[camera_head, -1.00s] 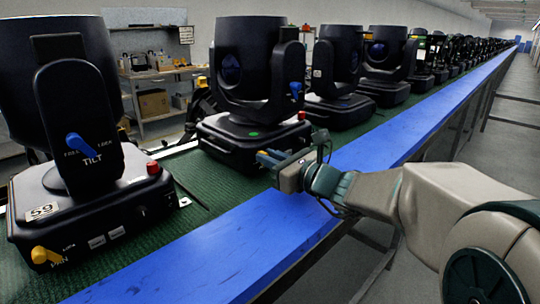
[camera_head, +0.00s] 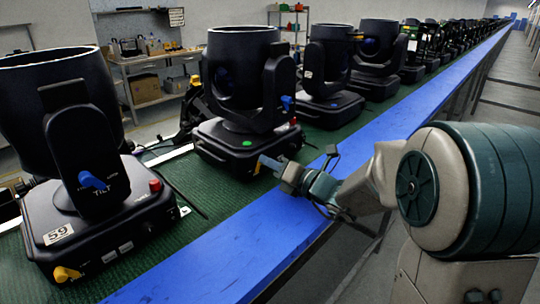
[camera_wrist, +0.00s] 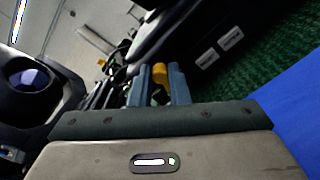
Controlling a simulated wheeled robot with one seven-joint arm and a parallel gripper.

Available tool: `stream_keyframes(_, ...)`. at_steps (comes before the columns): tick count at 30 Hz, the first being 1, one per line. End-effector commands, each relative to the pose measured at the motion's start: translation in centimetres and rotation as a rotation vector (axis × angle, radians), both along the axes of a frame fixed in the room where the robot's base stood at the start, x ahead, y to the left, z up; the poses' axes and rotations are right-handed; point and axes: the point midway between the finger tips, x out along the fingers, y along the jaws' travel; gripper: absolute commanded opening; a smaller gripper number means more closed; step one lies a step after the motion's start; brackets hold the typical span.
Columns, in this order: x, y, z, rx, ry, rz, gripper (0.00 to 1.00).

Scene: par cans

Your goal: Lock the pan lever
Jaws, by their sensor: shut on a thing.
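A black moving-head light (camera_head: 240,82) with a green dot on its base stands on the green mat in the head view. My gripper (camera_head: 262,164) is at the lower front side of its base, on the aisle side. In the wrist view a yellow pan lever (camera_wrist: 160,72) sits between the two blue-grey fingers of my gripper (camera_wrist: 159,84), which is shut on it. The base (camera_wrist: 185,30) with two pale sockets is close behind. The lever is mostly hidden in the head view, and its free or lock marking cannot be read.
A nearer light (camera_head: 85,145) labelled 59 stands at left, with a blue tilt lever (camera_head: 93,181) and its own yellow pan lever (camera_head: 66,274). More lights run in a row to the back. A blue strip (camera_head: 215,245) edges the bench; the aisle at right is open.

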Motion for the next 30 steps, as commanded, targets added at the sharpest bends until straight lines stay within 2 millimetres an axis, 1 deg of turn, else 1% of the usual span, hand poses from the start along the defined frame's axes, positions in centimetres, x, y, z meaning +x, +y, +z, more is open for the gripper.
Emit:
stream_keyframes(9, 0.20, -0.26, -0.18, 0.065, 0.068, -0.001, 0.00)
stream_keyframes(23, 0.22, -0.30, -0.30, 0.072, 0.076, -0.002, 0.00)
stream_keyframes(24, 0.22, -0.30, -0.30, 0.072, 0.076, -0.002, 0.24)
stream_keyframes(25, 0.22, -0.30, -0.30, 0.072, 0.075, -0.001, 0.32)
stream_keyframes(26, 0.22, -0.30, -0.28, 0.072, 0.075, -0.001, 0.37)
stream_keyframes(30, 0.22, -0.26, -0.24, 0.072, 0.074, -0.001, 0.37)
